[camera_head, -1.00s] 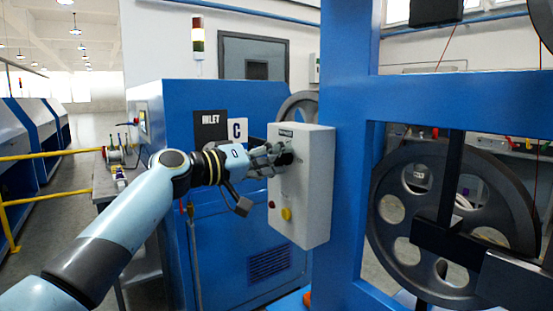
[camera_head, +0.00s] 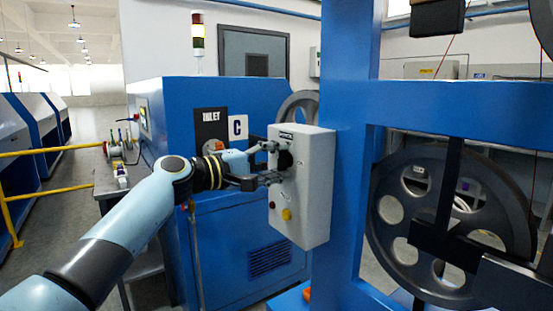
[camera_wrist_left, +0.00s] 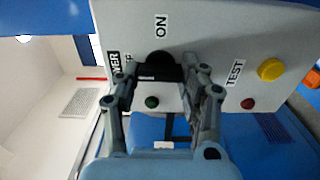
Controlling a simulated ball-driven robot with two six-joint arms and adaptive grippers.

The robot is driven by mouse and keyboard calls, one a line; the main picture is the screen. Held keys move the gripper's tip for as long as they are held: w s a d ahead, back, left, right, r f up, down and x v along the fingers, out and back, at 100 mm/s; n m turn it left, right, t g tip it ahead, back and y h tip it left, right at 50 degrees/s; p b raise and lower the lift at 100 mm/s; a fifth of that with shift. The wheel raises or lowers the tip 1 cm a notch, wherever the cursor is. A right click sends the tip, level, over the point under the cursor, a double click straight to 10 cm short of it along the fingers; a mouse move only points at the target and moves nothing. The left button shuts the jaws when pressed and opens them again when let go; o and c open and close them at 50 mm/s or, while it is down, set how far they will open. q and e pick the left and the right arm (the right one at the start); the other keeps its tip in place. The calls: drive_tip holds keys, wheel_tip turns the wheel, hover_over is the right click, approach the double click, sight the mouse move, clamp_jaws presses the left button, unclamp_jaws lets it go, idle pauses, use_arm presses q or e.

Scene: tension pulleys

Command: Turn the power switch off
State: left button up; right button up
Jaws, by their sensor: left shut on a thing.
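The power switch is a black rotary knob (camera_head: 286,159) on the front of a grey control box (camera_head: 315,190), below a POWER label. My left gripper (camera_head: 273,162) is at the knob, one finger above and one below it in the head view. In the left wrist view the knob (camera_wrist_left: 159,62) sits between the two fingertips of my left gripper (camera_wrist_left: 160,82), which is shut on it. The ON label (camera_wrist_left: 161,27) is clear there; the label beside POWER is mostly hidden by a finger. The knob's exact pointing is hard to tell. My right gripper is out of view.
The box also carries a yellow button (camera_wrist_left: 270,69), a red button (camera_wrist_left: 248,103) and a green button (camera_wrist_left: 152,101), close to the fingers. A blue frame post (camera_head: 345,120) stands right of the box, with a large dark pulley wheel (camera_head: 400,235) beyond it. A blue cabinet (camera_head: 250,225) stands behind.

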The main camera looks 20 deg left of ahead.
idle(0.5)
use_arm(q)
drive_tip(key=o, duration=1.2)
drive_tip(key=shift+a, duration=0.1)
drive_tip(key=shift+c, duration=0.2)
drive_tip(key=v, duration=1.2)
